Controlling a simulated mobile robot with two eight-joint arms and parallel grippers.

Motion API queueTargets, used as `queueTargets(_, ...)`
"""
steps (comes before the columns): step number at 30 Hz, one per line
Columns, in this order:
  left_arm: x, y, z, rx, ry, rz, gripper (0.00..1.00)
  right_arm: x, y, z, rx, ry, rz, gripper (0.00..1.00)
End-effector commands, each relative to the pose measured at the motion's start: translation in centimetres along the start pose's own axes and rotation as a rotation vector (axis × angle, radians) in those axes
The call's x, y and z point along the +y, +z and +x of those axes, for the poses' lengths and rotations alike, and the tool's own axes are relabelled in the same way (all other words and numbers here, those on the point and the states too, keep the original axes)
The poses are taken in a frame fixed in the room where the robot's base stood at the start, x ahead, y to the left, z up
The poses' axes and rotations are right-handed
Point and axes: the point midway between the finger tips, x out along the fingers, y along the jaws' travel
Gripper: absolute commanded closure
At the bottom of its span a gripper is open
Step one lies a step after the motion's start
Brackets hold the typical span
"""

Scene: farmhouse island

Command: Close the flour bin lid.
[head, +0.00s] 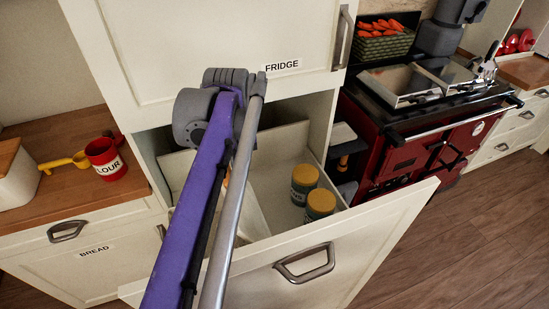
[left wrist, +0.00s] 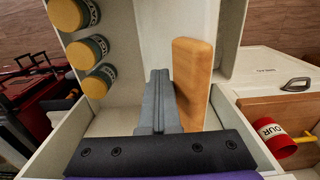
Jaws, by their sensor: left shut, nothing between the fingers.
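The flour bin (head: 105,160) is a small red container with a white label, on the wooden counter at left in the head view. It also shows at the right of the left wrist view (left wrist: 270,140), lying sideways in that tilted picture. A dark red piece (head: 116,138) shows behind its rim; I cannot tell whether it is the lid. My left gripper (left wrist: 158,75) is shut and empty, over the open drawer and apart from the bin. In the head view my own arm hides its fingers. My right gripper is not in view.
The open drawer (head: 365,245) holds yellow-lidded jars (head: 305,175) and a wooden board (left wrist: 190,85). A yellow scoop-like thing (head: 65,162) and a white box (head: 15,178) are near the bin. The fridge door (head: 200,40) stands above the drawer; a red stove (head: 420,140) is at right.

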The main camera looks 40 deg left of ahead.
Motion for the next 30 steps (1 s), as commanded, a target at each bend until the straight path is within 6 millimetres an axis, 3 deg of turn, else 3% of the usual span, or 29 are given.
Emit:
queueTargets(4,-1.3,0.0,0.3,0.0,-0.001,-0.002,1.0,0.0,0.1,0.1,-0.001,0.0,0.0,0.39)
queueTargets(15,-1.6,0.0,0.3,0.0,-0.001,0.0,1.0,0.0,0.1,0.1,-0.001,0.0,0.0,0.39)
queueTargets(24,-4.7,0.0,1.5,0.0,-0.002,-0.004,1.0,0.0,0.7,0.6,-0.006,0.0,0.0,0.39)
queueTargets(30,-5.3,0.0,1.7,0.0,-0.001,0.0,1.0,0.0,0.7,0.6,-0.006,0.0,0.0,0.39)
